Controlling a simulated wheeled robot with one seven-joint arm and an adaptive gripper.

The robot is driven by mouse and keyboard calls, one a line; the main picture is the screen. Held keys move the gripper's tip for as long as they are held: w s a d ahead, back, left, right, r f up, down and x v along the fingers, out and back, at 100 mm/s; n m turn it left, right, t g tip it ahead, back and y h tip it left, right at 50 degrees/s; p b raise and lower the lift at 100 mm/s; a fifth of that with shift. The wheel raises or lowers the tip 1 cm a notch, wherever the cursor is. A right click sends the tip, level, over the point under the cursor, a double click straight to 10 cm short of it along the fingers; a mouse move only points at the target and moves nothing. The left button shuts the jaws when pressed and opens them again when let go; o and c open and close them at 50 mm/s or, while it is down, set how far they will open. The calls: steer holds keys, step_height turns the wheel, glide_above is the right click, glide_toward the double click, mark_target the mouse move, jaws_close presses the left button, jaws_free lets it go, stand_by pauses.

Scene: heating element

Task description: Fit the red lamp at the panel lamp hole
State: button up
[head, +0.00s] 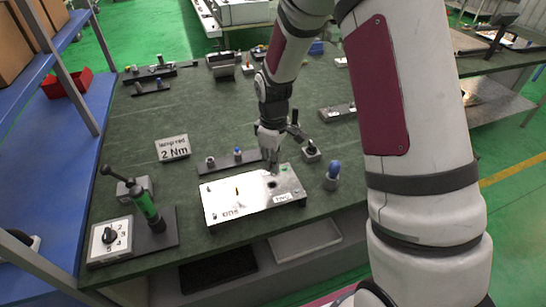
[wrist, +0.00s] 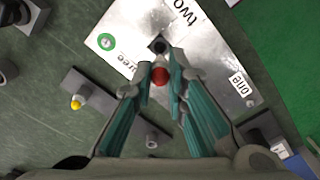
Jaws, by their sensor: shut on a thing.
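The red lamp (wrist: 160,76) shows as a round red cap between my fingertips in the wrist view. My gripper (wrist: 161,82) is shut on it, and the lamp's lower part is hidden. The silver panel (head: 222,205) lies on the green bench, with labels reading one, two and, partly covered, three. A dark hole (wrist: 158,46) in the panel shows just beyond the lamp in the wrist view; the lamp appears apart from it. In the head view my gripper (head: 271,164) points down over the panel's back right part, and the lamp cannot be made out there.
A green ring (wrist: 106,41) sits on the panel. A strip with a yellow-topped piece (wrist: 79,101) lies beside it. A blue-topped piece (head: 333,172) stands right of the panel. A green-handled tool (head: 147,206), a dial box (head: 110,240) and a "2 Nm" sign (head: 173,148) stand left.

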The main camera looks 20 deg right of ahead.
steer(key=shift+f+b, duration=0.45)
steer(key=shift+f, duration=1.5)
steer(key=shift+f+b, duration=0.4)
steer(key=shift+f, duration=1.35)
stand_by(0.5)
steer(key=o, duration=0.8)
steer(key=shift+o, duration=0.2)
step_height(320, 180, up, 12)
